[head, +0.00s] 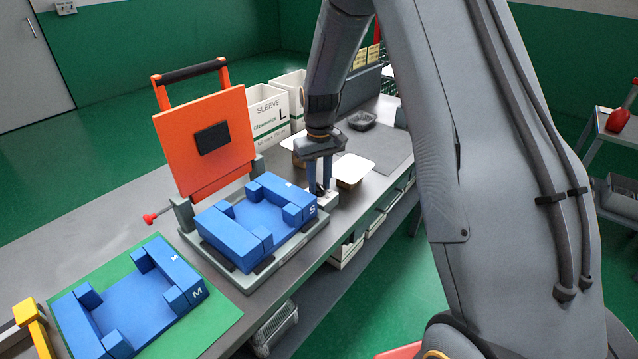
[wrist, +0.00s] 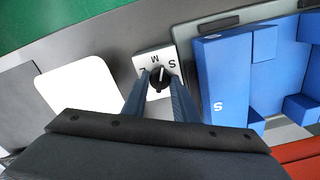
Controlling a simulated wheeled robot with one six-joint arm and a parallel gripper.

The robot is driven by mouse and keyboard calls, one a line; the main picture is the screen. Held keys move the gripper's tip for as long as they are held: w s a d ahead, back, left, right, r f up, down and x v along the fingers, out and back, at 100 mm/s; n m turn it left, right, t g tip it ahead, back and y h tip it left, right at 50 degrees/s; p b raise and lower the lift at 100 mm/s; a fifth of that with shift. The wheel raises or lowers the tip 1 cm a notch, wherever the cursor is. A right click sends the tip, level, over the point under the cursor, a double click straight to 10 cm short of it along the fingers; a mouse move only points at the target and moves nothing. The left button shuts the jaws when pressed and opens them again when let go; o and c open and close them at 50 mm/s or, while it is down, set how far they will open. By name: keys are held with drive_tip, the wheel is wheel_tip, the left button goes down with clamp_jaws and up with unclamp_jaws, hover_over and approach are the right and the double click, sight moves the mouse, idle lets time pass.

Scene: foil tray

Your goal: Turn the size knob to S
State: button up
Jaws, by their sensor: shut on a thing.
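The size knob (wrist: 158,80) is black with a white pointer line. It sits on a white plate (wrist: 153,57) marked S, M and L. In the wrist view the pointer points up and slightly right, seemingly between M and S. My gripper (wrist: 158,84) is shut on the knob, one finger on each side. In the head view my gripper (head: 320,188) points straight down at the white knob box (head: 328,201), beside the blue S block fixture; the knob itself is mostly hidden there by the fingers.
A grey press base (head: 285,252) holds the blue S form (head: 240,228), with an orange lid (head: 205,140) raised behind it. A blue M form (head: 125,300) lies on a green mat (head: 215,315). A tray with a pale lid (head: 352,168) stands just beyond my gripper.

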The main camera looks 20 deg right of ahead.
sight(319, 185)
drive_tip(key=m, duration=0.7)
drive_tip(key=shift+b, duration=0.3)
idle(0.4)
drive_tip(key=o, duration=1.1)
drive_tip(key=shift+c, duration=0.2)
drive_tip(key=shift+r+b, duration=1.15)
drive_tip(key=shift+r, duration=2.8)
